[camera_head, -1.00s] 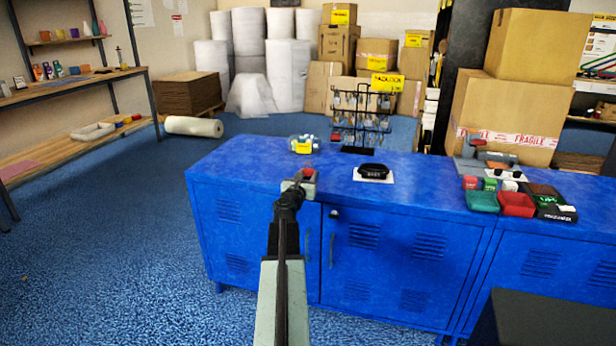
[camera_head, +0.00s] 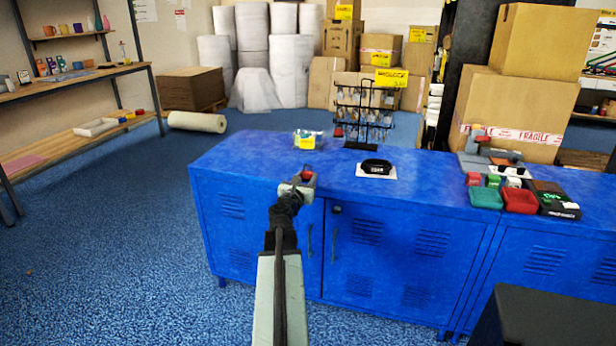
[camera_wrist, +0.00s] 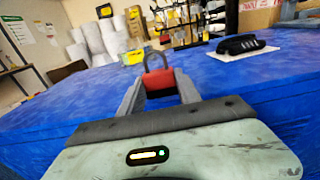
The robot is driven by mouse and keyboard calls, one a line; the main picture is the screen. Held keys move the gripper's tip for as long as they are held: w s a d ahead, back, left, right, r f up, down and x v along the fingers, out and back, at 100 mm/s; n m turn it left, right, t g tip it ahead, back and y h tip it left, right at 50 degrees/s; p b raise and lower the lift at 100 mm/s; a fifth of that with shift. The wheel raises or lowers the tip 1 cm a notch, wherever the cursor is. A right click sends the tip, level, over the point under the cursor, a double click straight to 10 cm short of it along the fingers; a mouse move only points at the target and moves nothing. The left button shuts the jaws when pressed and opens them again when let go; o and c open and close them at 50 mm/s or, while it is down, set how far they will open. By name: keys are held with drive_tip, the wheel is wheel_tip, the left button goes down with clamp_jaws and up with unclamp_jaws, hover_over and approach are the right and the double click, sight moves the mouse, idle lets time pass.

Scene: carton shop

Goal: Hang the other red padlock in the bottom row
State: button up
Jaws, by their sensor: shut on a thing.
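My gripper (camera_head: 300,181) is shut on a red padlock (camera_wrist: 159,81) with a grey shackle pointing up. It holds the padlock above the front edge of the blue cabinet top. The red body also shows in the head view (camera_head: 307,171). A black wire rack (camera_head: 364,112) with a yellow sign stands at the back of the cabinet top, apart from my gripper. Several padlocks hang on it in rows. One reddish item shows at the lower left of the rack (camera_head: 339,131); its details are too small to tell.
A clear pack with a yellow label (camera_head: 306,140) lies left of the rack. A black strap-like item (camera_head: 376,167) lies on a white card in front of it. Red, green and black boxes (camera_head: 519,200) crowd the right. The blue top (camera_head: 250,160) is clear at the left.

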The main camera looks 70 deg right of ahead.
drive_tip(key=shift+s+a, duration=0.1)
drive_tip(key=shift+a, duration=1.45)
drive_tip(key=shift+s+d, duration=0.1)
